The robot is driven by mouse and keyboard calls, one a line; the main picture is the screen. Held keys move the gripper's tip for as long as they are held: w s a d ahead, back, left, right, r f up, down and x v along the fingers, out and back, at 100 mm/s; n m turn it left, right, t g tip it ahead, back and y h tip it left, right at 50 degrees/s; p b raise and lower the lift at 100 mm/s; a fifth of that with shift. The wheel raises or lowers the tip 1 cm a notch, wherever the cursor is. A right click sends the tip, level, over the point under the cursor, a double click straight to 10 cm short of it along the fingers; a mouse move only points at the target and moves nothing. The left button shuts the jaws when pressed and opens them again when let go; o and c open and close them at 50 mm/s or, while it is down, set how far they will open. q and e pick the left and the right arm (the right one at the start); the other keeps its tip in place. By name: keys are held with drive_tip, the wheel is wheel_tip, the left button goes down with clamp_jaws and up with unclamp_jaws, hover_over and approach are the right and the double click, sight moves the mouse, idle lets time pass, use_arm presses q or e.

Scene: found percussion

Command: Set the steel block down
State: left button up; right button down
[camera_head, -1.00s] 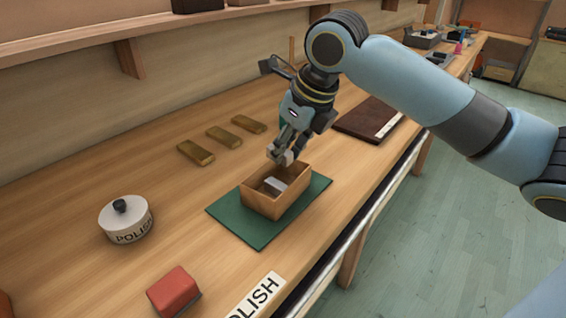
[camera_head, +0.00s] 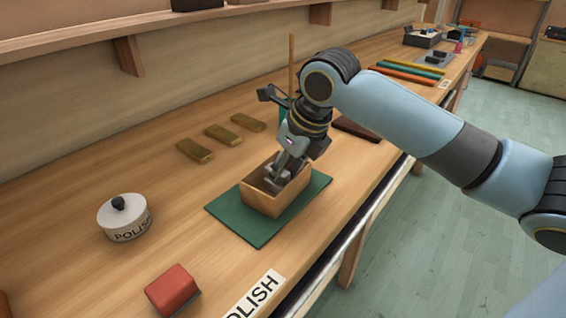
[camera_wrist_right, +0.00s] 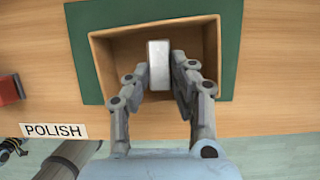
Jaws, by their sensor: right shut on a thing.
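The steel block (camera_wrist_right: 159,65) is a pale grey bar inside the open wooden box, between the fingers of my right gripper in the right wrist view. My right gripper (camera_head: 278,180) reaches down into the box and is shut on the block. It also shows in the right wrist view (camera_wrist_right: 160,82). The wooden box (camera_head: 262,203) stands on a green mat (camera_head: 239,231); in the right wrist view the box rim (camera_wrist_right: 103,68) surrounds the block. I cannot tell whether the block touches the box floor. My left gripper is not in view.
A white POLISH tin (camera_head: 125,219) with a black knob and a red block (camera_head: 172,290) stand left of the mat. A POLISH label (camera_head: 255,296) lies near the front edge. Several brass bars (camera_head: 222,136) lie behind the box. Bench between tin and mat is clear.

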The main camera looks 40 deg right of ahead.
drive_tip(key=c, duration=1.1)
unclamp_jaws()
drive_tip(key=shift+c, duration=0.2)
drive_tip(key=shift+r+p, duration=0.3)
drive_tip(key=shift+p, duration=0.05)
drive_tip(key=p+v, duration=0.1)
drive_tip(key=v, duration=1.1)
drive_tip(key=shift+r, duration=0.2)
drive_tip(key=shift+s, duration=0.1)
